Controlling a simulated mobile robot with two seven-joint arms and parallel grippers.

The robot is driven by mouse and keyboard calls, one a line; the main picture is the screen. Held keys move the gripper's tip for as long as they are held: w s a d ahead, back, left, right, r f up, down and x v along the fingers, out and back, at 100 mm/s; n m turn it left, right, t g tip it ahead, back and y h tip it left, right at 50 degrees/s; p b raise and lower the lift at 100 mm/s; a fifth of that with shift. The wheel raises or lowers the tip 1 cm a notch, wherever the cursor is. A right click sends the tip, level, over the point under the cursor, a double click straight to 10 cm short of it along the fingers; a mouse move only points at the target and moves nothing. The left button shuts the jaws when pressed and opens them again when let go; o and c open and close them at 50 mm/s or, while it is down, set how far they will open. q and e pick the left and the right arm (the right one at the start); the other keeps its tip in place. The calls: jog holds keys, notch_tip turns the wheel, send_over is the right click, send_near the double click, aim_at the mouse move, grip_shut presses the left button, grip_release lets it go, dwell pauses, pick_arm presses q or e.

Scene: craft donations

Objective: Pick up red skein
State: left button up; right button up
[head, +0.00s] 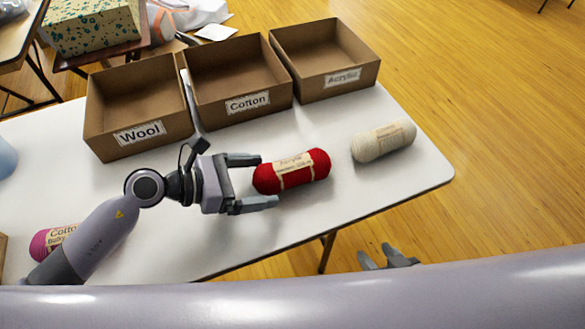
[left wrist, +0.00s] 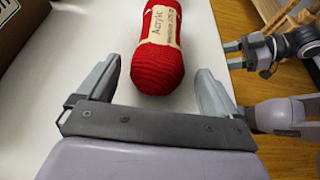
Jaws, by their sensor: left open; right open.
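The red skein (head: 306,169) lies on the white table with a cream label reading Acrylic. My left gripper (head: 262,181) is open, its two fingers pointing right at the skein's left end. In the left wrist view the red skein (left wrist: 158,62) lies ahead, with its near end at the mouth between the open fingers of my left gripper (left wrist: 155,95). The fingers do not appear closed on it. My right gripper (head: 388,258) is open and empty beyond the table's front edge, low in the head view; it also shows in the left wrist view (left wrist: 250,55).
Open cardboard boxes labelled Wool (head: 140,133), Cotton (head: 247,103) and Acrylic (head: 343,78) stand along the table's back. A cream skein (head: 384,141) lies to the right. A pink skein (head: 46,243) labelled Cotton is partly hidden behind my left arm. The white table (head: 400,185) is clear near its right corner.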

aim_at(274, 177)
pick_arm(q)
jog(key=x, duration=0.4)
jog(key=shift+w+r, duration=0.1)
jog(key=shift+w, duration=0.05)
jog(key=c, duration=1)
jog(key=shift+r, duration=0.1)
jog(key=shift+c, duration=0.2)
